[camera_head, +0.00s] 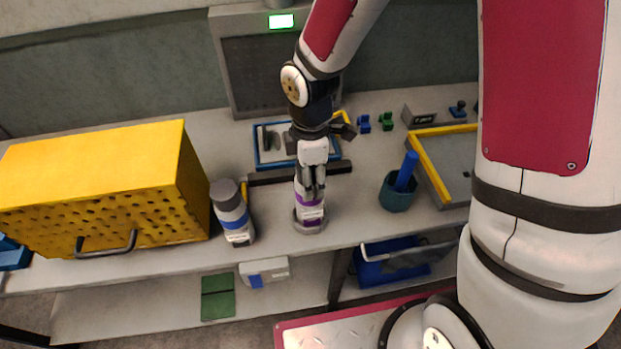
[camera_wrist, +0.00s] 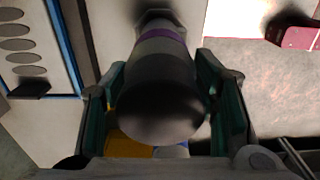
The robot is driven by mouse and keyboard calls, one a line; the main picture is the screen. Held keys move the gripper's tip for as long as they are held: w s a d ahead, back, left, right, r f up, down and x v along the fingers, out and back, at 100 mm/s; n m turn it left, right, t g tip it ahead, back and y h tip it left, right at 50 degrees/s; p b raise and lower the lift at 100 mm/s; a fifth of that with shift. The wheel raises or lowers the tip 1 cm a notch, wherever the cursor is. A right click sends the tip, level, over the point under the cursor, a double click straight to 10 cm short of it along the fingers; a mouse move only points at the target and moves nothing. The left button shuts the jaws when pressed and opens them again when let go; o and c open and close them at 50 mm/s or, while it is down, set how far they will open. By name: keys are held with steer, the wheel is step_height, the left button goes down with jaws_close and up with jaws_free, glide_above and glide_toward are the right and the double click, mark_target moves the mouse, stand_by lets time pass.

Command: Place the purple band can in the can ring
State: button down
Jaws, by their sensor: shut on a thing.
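The purple band can (camera_head: 309,207) stands upright on the bench in the head view, with white and purple bands. My gripper (camera_head: 312,183) comes down from above and is shut on its upper part. In the wrist view the can (camera_wrist: 161,80) lies between the two fingers of my gripper (camera_wrist: 160,105), its dark rounded end nearest the camera. A grey ring (camera_head: 308,227), the can ring, surrounds the can's base in the head view. Its edge also shows at the can's far end in the wrist view (camera_wrist: 158,15). Whether the can is fully seated cannot be told.
A blue band can (camera_head: 236,214) stands to the left, beside a yellow perforated box (camera_head: 100,190). A teal cup (camera_head: 396,194) with a blue handle stands to the right. A dark bar (camera_head: 262,178) and a blue-edged tray (camera_head: 270,158) lie behind my gripper.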

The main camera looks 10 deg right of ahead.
steer(key=shift+f, duration=0.75)
steer(key=c, duration=0.6)
jaws_free()
step_height(320, 180, up, 12)
steer(key=shift+r, duration=0.25)
